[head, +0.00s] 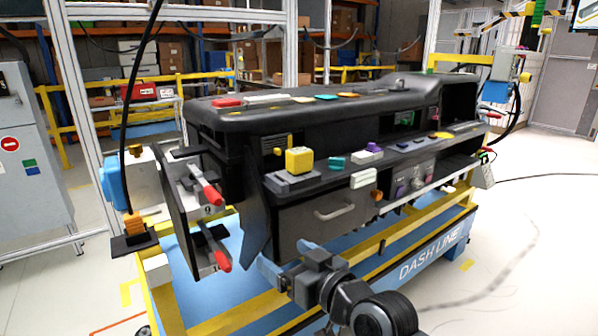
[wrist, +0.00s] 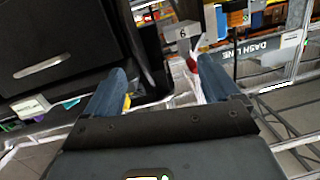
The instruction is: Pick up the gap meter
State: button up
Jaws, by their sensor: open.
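No item is clearly marked as the gap meter. A yellow block-shaped device (head: 299,160) stands on a dark pad on the dashboard module's ledge in the head view; I cannot tell whether it is the gap meter. My gripper (head: 290,258) is below that ledge, in front of the drawer, apart from the yellow device. In the wrist view my gripper (wrist: 165,75) has its two blue fingers spread with nothing held between them. The yellow device is not clearly seen in the wrist view.
The black dashboard module (head: 310,115) sits on a blue and yellow cart (head: 410,268). A drawer with a handle (head: 334,210) is beside my gripper. Red-tipped levers (head: 210,193) stick out at left. Small coloured parts, including a teal one (head: 337,163), lie along the ledge. Floor at right is clear.

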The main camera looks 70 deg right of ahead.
jog(key=w+d+r+h, duration=0.1)
jog(key=w+d+r, duration=0.1)
jog(key=d+r, duration=0.45)
jog(key=b, duration=0.1)
send_near(305, 156)
jog(key=shift+t+h, duration=0.4)
jog(key=x, duration=0.4)
jog(key=shift+w+d+f, duration=0.1)
jog(key=shift+d+f, duration=0.1)
jog(key=shift+f, duration=0.15)
jog(key=shift+w+d+r, duration=0.1)
jog(key=shift+w+d, duration=0.05)
jog(key=shift+d, duration=0.05)
jog(key=shift+x, duration=0.85)
jog(key=x, duration=0.3)
jog(key=p+x, duration=0.1)
jog(key=x, duration=0.1)
jog(key=shift+w+a, duration=0.15)
jog(key=shift+w, duration=0.3)
jog(key=c, duration=1.1)
jog(key=shift+c, duration=0.7)
